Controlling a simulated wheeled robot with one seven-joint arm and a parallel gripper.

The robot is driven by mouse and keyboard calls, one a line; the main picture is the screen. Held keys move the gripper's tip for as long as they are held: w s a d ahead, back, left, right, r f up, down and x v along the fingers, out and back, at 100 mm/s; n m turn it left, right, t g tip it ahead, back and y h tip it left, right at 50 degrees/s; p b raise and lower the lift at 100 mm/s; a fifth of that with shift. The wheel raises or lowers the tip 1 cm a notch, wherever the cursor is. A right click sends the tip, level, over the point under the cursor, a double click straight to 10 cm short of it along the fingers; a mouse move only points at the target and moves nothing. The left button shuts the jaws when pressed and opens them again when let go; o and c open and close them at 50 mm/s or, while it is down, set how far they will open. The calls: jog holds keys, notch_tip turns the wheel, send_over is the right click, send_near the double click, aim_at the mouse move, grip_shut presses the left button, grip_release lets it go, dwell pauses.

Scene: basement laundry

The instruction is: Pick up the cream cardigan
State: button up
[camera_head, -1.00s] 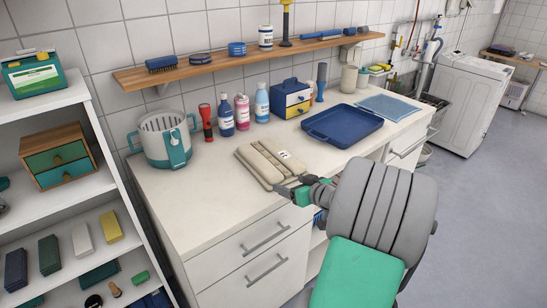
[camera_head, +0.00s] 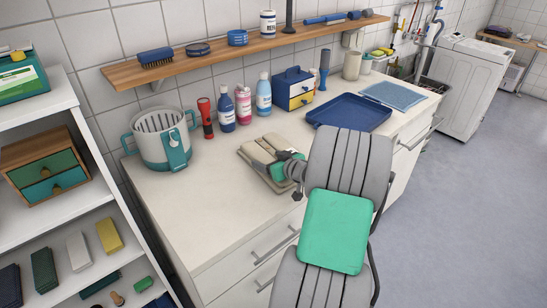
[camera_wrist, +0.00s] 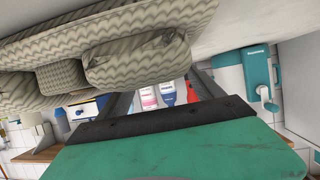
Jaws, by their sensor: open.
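The cream cardigan (camera_head: 257,149) lies folded on the white counter, and my arm and gripper hide its right part in the head view. In the wrist view its ribbed, folded layers (camera_wrist: 140,58) fill the upper left, close to the fingers. My gripper (camera_head: 277,169) is at the near right side of the cardigan, low over the counter. In the wrist view the gripper (camera_wrist: 160,88) has its two dark fingers apart, with the cardigan's edge just beyond or between them. I cannot tell whether they touch it.
A blue tray (camera_head: 349,117) lies to the right of the cardigan. The counter's front left (camera_head: 190,205) is clear. A wooden shelf (camera_head: 230,53) hangs above.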

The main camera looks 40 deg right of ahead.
jog(key=shift+x, duration=1.1)
jog(key=shift+a+r, duration=0.1)
grip_shut()
